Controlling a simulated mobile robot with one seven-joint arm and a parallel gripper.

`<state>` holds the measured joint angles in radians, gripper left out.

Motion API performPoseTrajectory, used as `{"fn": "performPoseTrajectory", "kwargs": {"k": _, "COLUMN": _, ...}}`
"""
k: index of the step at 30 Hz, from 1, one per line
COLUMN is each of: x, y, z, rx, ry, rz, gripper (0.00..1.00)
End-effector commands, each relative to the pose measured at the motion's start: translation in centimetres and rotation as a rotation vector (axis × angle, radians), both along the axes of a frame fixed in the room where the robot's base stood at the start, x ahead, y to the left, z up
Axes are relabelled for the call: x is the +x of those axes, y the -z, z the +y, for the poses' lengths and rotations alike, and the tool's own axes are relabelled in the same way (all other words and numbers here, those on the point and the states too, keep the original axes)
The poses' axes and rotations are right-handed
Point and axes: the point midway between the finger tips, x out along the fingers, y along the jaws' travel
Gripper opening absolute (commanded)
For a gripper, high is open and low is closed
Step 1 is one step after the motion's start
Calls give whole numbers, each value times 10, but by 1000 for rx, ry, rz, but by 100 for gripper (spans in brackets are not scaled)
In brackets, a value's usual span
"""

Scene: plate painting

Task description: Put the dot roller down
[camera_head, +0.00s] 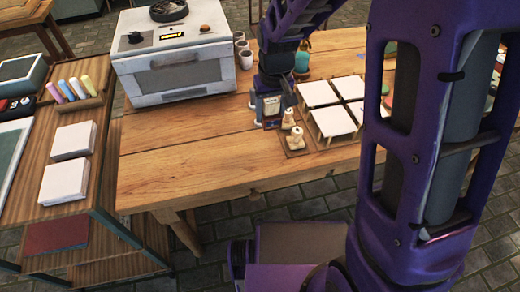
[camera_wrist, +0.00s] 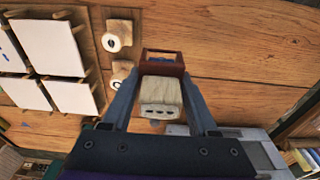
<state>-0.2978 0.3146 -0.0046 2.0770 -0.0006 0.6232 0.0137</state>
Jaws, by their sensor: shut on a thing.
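The dot roller shows in the wrist view as a pale wooden block with several dark marks (camera_wrist: 160,94) and a dark red frame (camera_wrist: 176,57) beyond it. My gripper (camera_wrist: 162,76) is shut on it, one finger on each side. In the head view my gripper (camera_head: 271,112) is low over the table beside a dark wooden rack (camera_head: 297,153); the held roller is small and partly hidden there. I cannot tell whether the roller touches the wood. Two similar wooden-handled tools (camera_head: 288,118) (camera_head: 295,140) stand on the rack, also seen in the wrist view (camera_wrist: 117,37).
Several white square plates (camera_head: 333,122) on small stands are right of the rack. A white oven (camera_head: 180,66) and grey cups (camera_head: 245,58) stand at the back left. The wooden table (camera_head: 190,145) is clear at left front. A shelf with white stacks (camera_head: 72,141) stands further left.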

Motion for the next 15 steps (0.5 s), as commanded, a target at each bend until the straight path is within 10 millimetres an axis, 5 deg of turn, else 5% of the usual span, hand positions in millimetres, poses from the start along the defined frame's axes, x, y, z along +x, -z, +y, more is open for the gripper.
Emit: {"fn": "performPoseTrajectory", "kwargs": {"k": 15, "x": 0, "y": 63, "z": 0, "rx": 0, "ry": 1, "rz": 2, "gripper": 18}}
